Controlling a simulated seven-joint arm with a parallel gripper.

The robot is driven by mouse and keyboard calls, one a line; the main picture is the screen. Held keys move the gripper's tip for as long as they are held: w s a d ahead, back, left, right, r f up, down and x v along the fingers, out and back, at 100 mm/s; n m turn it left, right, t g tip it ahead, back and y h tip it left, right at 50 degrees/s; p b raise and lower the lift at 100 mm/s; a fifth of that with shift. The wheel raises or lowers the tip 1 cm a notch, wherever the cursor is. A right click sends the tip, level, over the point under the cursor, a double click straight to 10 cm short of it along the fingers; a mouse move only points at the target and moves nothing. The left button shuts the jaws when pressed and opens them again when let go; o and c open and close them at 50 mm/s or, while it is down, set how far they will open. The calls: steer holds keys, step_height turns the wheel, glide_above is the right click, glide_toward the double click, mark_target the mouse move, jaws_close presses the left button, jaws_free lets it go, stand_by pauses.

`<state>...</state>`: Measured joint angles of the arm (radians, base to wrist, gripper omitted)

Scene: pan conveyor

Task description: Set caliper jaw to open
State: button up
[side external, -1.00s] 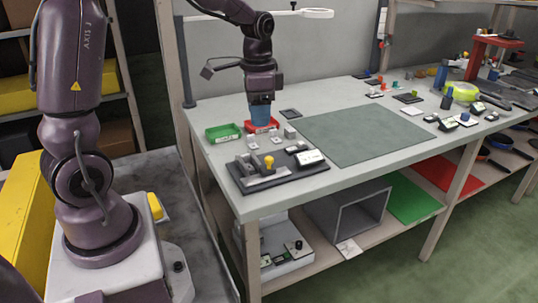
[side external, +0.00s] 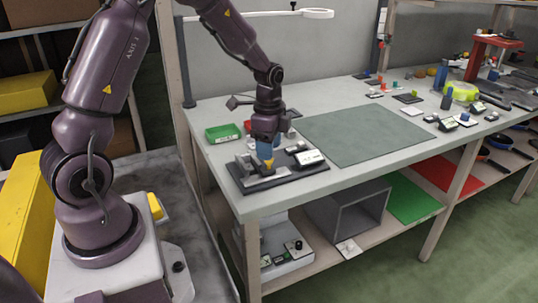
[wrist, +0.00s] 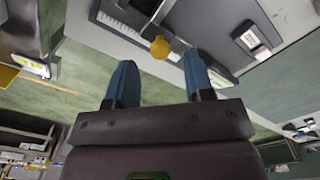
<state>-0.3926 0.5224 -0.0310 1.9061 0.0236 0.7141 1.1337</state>
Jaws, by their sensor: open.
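The caliper fixture is a dark base plate (side external: 300,173) at the table's near left corner. It carries grey blocks and a yellow knob (side external: 268,164). My gripper (side external: 265,158) points down just over the knob, with its blue fingers partly overlapping it in the side view. In the wrist view the gripper (wrist: 158,62) is open and empty, and the yellow knob (wrist: 160,47) shows in the gap just beyond the fingertips. Whether the fingers touch the knob cannot be told. The fixture (wrist: 222,45) also shows there, partly cut off; the jaw position is unclear.
A green tray (side external: 223,133) stands behind the fixture, with a red tray (side external: 248,126) partly hidden by my arm. A display box (side external: 309,157) sits at the fixture's right. A flat green mat (side external: 360,135) leaves clear room to the right. Several small items lie farther right.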

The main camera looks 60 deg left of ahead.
steer(key=shift+f, duration=1.45)
steer(key=shift+c, duration=0.4)
jaws_close()
steer(key=shift+w+r, duration=0.1)
steer(key=shift+w, duration=1.9)
steer(key=shift+o, duration=0.4)
jaws_free()
step_height(320, 180, up, 13)
